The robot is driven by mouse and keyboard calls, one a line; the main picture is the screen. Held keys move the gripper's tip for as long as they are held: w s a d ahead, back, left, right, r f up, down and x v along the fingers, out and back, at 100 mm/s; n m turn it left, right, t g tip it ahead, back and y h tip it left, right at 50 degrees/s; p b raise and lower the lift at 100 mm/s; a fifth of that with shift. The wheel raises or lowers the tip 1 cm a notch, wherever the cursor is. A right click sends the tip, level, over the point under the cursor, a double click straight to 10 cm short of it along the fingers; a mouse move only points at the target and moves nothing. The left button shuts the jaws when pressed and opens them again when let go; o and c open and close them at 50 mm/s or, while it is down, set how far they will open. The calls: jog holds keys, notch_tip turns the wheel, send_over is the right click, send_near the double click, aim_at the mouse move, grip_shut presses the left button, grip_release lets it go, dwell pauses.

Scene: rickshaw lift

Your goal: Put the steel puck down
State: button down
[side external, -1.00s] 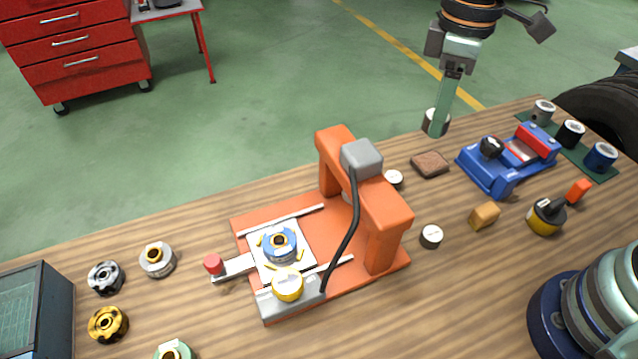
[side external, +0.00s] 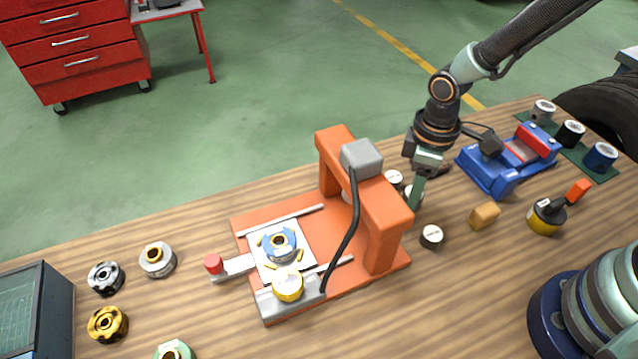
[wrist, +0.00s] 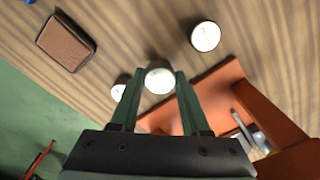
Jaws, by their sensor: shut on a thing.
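My gripper (side external: 415,200) is shut on the steel puck (side external: 408,191), a short round piece with a pale top, just right of the orange press. In the wrist view the puck (wrist: 159,81) sits between the two green fingers (wrist: 157,73). The puck is low over the wooden bench; whether its underside touches the wood I cannot tell. In the side view a finger partly hides it.
Two similar pale-topped pucks stand nearby, one behind (side external: 393,178) and one in front (side external: 431,236). The orange press frame (side external: 385,215) stands close on the left. A brown block (wrist: 66,42), a blue vise (side external: 490,172) and a tan block (side external: 484,216) lie to the right.

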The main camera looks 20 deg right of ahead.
jog(key=shift+f, duration=1.45)
jog(key=shift+c, duration=1.9)
grip_release()
jog(key=shift+f, duration=0.15)
notch_tip(320, 180, up, 12)
jog(key=s+d+r+m+t, duration=0.3)
jog(key=d+r+m+t, duration=0.2)
jog(key=d+r+m, duration=0.4)
jog(key=d+r, duration=0.3)
jog(key=shift+s+r+t, duration=0.2)
jog(key=shift+r+t, duration=0.1)
